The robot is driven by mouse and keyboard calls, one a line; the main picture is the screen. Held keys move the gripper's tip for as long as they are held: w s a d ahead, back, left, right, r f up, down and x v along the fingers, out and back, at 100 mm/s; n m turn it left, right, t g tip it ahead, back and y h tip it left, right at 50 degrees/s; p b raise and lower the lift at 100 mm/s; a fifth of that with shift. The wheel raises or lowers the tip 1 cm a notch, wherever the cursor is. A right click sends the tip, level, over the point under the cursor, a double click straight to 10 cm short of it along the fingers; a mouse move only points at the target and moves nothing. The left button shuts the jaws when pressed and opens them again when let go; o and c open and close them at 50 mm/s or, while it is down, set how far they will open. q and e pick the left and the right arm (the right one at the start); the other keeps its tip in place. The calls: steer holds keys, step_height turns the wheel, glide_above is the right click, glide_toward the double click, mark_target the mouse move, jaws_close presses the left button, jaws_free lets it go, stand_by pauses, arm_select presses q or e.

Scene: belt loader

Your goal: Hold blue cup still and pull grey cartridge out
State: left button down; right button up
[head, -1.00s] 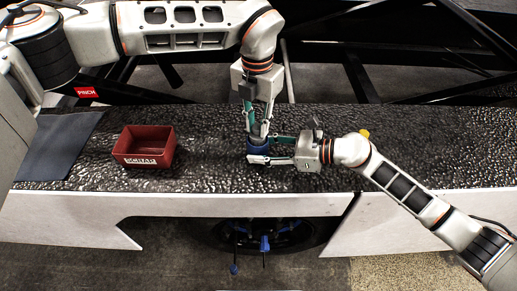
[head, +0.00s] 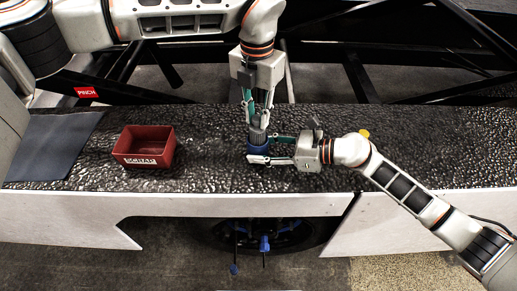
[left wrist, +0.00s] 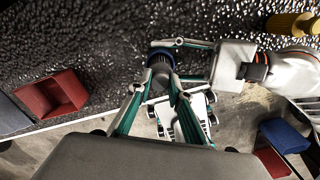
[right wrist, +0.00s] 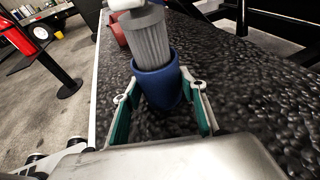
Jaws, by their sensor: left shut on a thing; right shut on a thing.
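The blue cup (head: 259,154) stands upright on the dark textured belt; it also shows in the right wrist view (right wrist: 158,84). My right gripper (head: 258,157) is shut around the cup from the right side. The grey cartridge (head: 258,134) is a ribbed cylinder, seen clearly in the right wrist view (right wrist: 150,40), where its lower end is at the cup's mouth, slightly tilted. Whether its bottom is still inside the cup I cannot tell for sure. My left gripper (head: 258,119) is above the cup, pointing down, shut on the top of the cartridge.
A red open bin (head: 146,147) stands on the belt to the left of the cup. A dark flat mat (head: 55,147) lies at the belt's left end. A yellow object (head: 365,133) is behind my right arm. The belt between bin and cup is clear.

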arm_select(q)
steer(key=shift+r, duration=2.45)
arm_select(e)
steer(key=o, duration=0.9)
steer(key=shift+d, duration=0.1)
steer(key=v, duration=1.2)
steer(key=shift+s, duration=0.1)
